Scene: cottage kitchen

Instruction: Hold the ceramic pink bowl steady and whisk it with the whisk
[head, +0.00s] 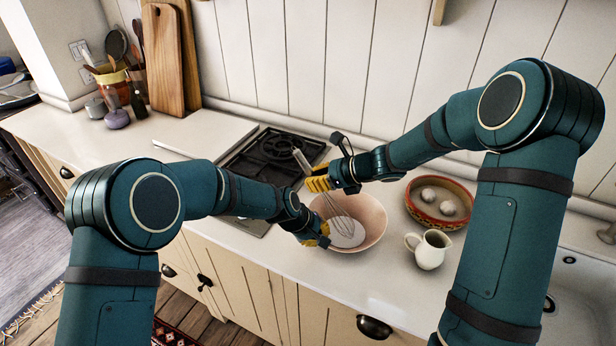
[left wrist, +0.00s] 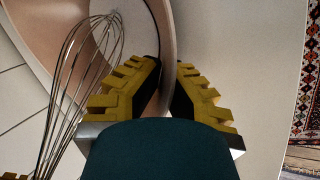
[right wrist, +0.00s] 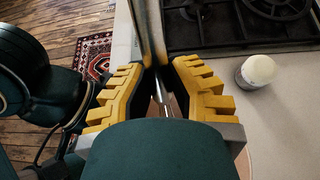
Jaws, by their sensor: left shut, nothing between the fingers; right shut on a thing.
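The pink bowl (head: 374,214) stands upright on the counter with pale contents inside; its wall fills the upper left of the left wrist view (left wrist: 48,22). The whisk (head: 338,213) slants into the bowl, wires down; the wires also show in the left wrist view (left wrist: 78,75). My right gripper (head: 319,184) is shut on the whisk's handle (head: 301,161), above the bowl's far left side; the handle runs between its fingers in the right wrist view (right wrist: 153,35). My left gripper (head: 324,237) is shut and empty at the bowl's near rim. Whether it touches the rim I cannot tell.
A white jug (head: 430,250) stands right of the bowl, with a red dish (head: 418,208) holding pale round things behind it. The gas hob (head: 275,150) lies behind left. A small white-topped item (right wrist: 257,70) stands beside the hob. The counter's front edge is close.

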